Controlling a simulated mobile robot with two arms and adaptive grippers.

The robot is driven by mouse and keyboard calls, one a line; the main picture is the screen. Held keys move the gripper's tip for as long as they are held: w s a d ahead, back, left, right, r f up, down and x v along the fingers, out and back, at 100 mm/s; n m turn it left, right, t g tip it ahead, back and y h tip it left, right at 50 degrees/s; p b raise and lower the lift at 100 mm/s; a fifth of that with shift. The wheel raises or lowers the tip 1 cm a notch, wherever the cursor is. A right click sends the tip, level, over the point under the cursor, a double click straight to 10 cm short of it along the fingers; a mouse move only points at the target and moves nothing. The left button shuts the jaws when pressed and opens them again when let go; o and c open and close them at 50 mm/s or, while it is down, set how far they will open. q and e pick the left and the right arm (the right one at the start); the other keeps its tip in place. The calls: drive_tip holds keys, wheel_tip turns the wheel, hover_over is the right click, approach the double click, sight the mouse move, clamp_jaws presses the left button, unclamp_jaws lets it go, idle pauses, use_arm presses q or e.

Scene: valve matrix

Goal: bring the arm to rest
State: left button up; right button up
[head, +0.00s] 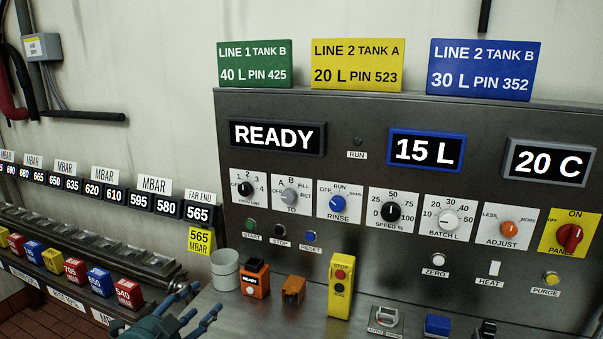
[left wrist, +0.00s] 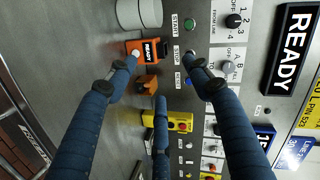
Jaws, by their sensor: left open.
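My left gripper (head: 192,310) shows at the bottom edge of the head view, left of centre, with its blue fingers spread apart and nothing between them. It is in front of the control panel (head: 290,225), near the left end of its lower shelf. In the left wrist view the open gripper (left wrist: 163,65) has its three fingers spread toward the panel. Seen past the fingers are an orange box marked READY (left wrist: 148,48) and a smaller orange block (left wrist: 147,83). I cannot tell whether any finger touches them. My right gripper is not in view.
A grey cup (head: 225,270) and a yellow STOP/JOG box (head: 341,285) stand on the shelf. Panel displays read READY (head: 276,136), 15 L (head: 427,149) and 20 C (head: 549,162). Several coloured blocks line the rack (head: 90,250) at left. Open space lies before the wall.

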use_arm(q)
drive_tip(key=s+f+n, duration=0.1)
drive_tip(key=s+f, duration=0.1)
drive_tip(key=s+d+f+n+g, duration=0.1)
drive_tip(key=s+f, duration=0.1)
drive_tip(key=f, duration=0.1)
drive_tip(key=s+d+f+n+g+y, duration=0.1)
drive_tip(key=s+f, duration=0.1)
drive_tip(key=f, duration=0.1)
drive_tip(key=shift+n, duration=0.4)
drive_tip(key=s+f+n+g+y, duration=0.1)
drive_tip(key=s+f+n+g, duration=0.3)
drive_tip(key=s, duration=0.6)
drive_tip(key=s+f+n+g+y, duration=0.1)
drive_tip(key=s+f+n+g, duration=0.15)
drive_tip(key=s+f, duration=0.45)
drive_tip(key=s+f+n+g, duration=0.3)
drive_tip(key=s+n, duration=0.1)
drive_tip(key=s, duration=0.8)
wheel_tip(320, 180, down, 25)
drive_tip(key=s+a+f+g, duration=0.2)
drive_tip(key=s+f, duration=1.5)
drive_tip(key=s, duration=0.1)
drive_tip(key=shift+a+f+m+y, duration=0.25)
drive_tip(key=shift+a+m+y, duration=0.05)
drive_tip(key=shift+a+m, duration=0.05)
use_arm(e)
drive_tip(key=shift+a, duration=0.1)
